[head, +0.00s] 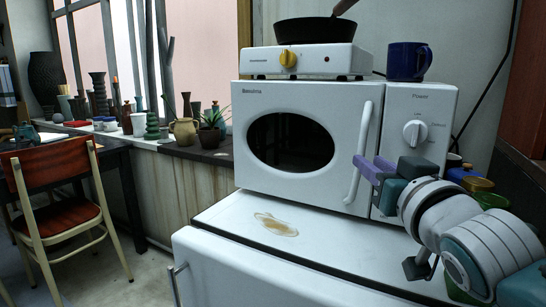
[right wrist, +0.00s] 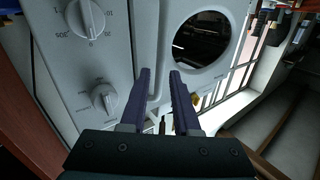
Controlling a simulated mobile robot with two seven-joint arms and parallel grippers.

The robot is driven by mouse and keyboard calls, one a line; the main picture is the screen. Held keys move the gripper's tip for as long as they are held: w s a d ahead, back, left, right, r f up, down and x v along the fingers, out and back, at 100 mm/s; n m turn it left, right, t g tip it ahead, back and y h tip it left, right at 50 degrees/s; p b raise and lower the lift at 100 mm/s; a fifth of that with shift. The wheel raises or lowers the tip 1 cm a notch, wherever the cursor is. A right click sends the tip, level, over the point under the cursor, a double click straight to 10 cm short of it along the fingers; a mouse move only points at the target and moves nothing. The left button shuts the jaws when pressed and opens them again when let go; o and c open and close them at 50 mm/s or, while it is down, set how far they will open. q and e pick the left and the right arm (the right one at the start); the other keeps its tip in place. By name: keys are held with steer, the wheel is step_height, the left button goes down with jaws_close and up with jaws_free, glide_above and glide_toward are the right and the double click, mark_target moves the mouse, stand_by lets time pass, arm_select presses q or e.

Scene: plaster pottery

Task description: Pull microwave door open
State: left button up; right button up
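The white microwave (head: 420,105) stands on a white fridge-like cabinet, and its door (head: 345,112) with a dark oval window looks closed. The curved white door handle (head: 361,140) runs down the door's right side. My right gripper (head: 364,165) is at the handle's lower half, with its purple fingers pointing at the door. In the right wrist view, the two fingers (right wrist: 160,72) are apart, and the handle (right wrist: 157,88) shows in the gap between them. I cannot tell whether either finger touches it. My left gripper is not in view.
A hot plate (head: 305,60) with a black pan and a blue mug (head: 408,61) sit on the microwave. The white cabinet top (head: 330,235) has a brown stain and is clear in front of the door. Jars (head: 470,180) crowd the right. A chair (head: 60,190) stands left.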

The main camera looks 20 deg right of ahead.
steer(key=x, duration=0.5)
steer(key=shift+w+b, duration=0.1)
steer(key=shift+b, duration=0.3)
jaws_close()
stand_by(1.0)
